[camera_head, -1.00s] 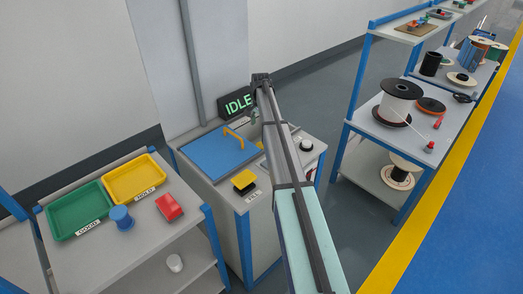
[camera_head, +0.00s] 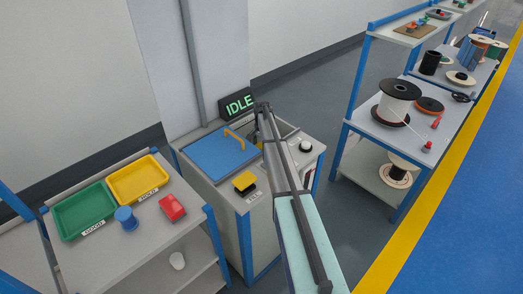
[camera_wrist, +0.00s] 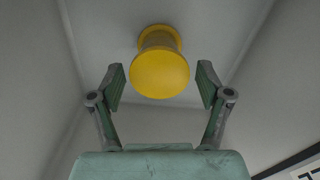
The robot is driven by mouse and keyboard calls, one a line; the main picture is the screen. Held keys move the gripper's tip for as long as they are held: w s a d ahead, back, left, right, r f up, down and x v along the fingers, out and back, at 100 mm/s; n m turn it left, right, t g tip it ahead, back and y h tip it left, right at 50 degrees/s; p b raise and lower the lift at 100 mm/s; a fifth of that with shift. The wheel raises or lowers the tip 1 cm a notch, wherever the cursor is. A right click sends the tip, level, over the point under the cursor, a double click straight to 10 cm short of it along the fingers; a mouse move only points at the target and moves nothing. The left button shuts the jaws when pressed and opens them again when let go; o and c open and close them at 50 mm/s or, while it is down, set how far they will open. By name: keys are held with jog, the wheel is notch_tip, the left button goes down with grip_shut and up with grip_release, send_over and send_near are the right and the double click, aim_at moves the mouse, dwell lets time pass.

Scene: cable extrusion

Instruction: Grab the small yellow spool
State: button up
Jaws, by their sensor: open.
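The small yellow spool (camera_wrist: 160,72) shows in the wrist view, just ahead of my gripper, with its round end facing the camera. It lies inside a grey-walled recess. My gripper (camera_wrist: 160,88) is open, with one finger on each side of the spool and gaps between the fingers and it. In the head view my arm reaches into the open box of the grey machine (camera_head: 230,205), beside the blue lid, and hides the fingertips. Only a bit of yellow shows by the arm's end there.
The blue lid (camera_head: 217,155) with its yellow handle and a yellow button (camera_head: 244,181) are left of my arm. A black-and-white knob (camera_head: 305,147) is to its right.

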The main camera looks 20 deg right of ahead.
jog(key=shift+f+p, duration=0.35)
jog(key=shift+f, duration=1.15)
jog(key=c, duration=1.2)
jog(key=shift+o, duration=0.2)
jog(key=shift+r, duration=0.15)
